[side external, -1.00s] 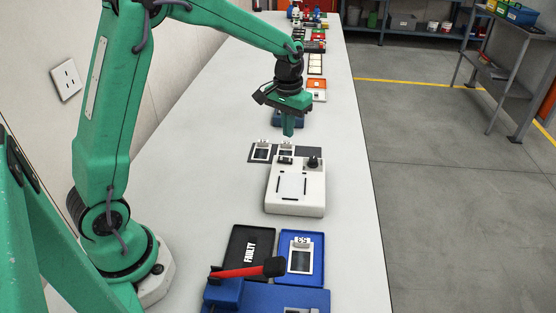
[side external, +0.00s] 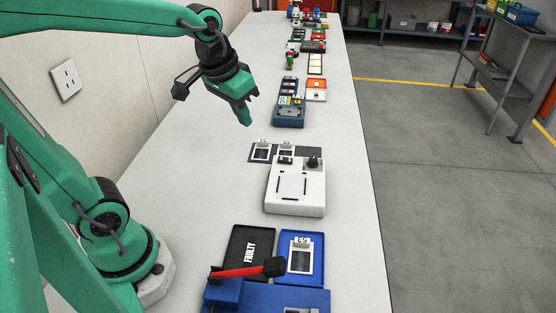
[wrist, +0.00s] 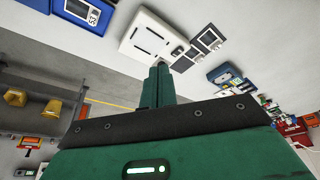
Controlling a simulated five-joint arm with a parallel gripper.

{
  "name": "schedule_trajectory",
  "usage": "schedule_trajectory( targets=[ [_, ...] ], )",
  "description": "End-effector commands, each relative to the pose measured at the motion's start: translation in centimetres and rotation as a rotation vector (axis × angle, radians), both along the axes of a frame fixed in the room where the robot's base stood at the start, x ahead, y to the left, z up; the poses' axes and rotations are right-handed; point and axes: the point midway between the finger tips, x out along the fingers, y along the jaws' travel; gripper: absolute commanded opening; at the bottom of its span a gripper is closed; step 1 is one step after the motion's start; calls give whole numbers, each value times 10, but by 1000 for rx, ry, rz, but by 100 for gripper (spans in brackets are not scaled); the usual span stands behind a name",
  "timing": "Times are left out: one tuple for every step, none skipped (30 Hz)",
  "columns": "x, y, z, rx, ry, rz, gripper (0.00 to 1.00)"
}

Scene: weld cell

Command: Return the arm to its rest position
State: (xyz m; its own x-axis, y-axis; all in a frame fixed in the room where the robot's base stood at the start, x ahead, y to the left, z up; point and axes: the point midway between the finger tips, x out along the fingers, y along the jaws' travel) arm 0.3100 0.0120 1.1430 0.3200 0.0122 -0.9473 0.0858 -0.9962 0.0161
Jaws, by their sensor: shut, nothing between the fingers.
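My gripper (side external: 245,118) is green, shut and empty. In the side external view it hangs tilted in the air above the left part of the white table (side external: 190,200), up and left of the white device. Its closed fingers also show in the wrist view (wrist: 158,85). Nothing touches the fingers in either view.
A white device (side external: 295,198) with a black knob sits mid-table, with small framed parts on a dark mat (side external: 256,159) behind it. A wall is at left.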

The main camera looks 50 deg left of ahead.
Motion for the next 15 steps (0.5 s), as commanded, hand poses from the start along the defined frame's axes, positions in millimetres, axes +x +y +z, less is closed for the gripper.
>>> schedule_trajectory(
  targets=[
    [-10, -2, 3, 2, -19, -8, 0],
    [-15, -3, 3, 3, -27, -13, 0],
    [-22, -4, 4, 5, -40, -20, 0],
    [-27, -4, 4, 6, -48, -24, 0],
    [-32, -5, 4, 8, -58, -29, 0],
    [-38, -6, 4, 9, -70, -36, 0],
    [-43, -7, 4, 10, -79, -41, 0],
    [-48, -7, 4, 12, -88, -46, 0],
    [-54, -8, 3, 14, -100, -51, 0],
    [-58, -8, 3, 15, -109, -55, 0],
    [-62, -9, 2, 16, -117, -58, 0],
    [-67, -10, 1, 17, -127, -63, 0],
    [-70, -10, 1, 18, -134, -67, 0],
    [-73, -10, 0, 19, -140, -70, 0],
    [-77, -11, -1, 21, -147, -74, 0]
  ],
)
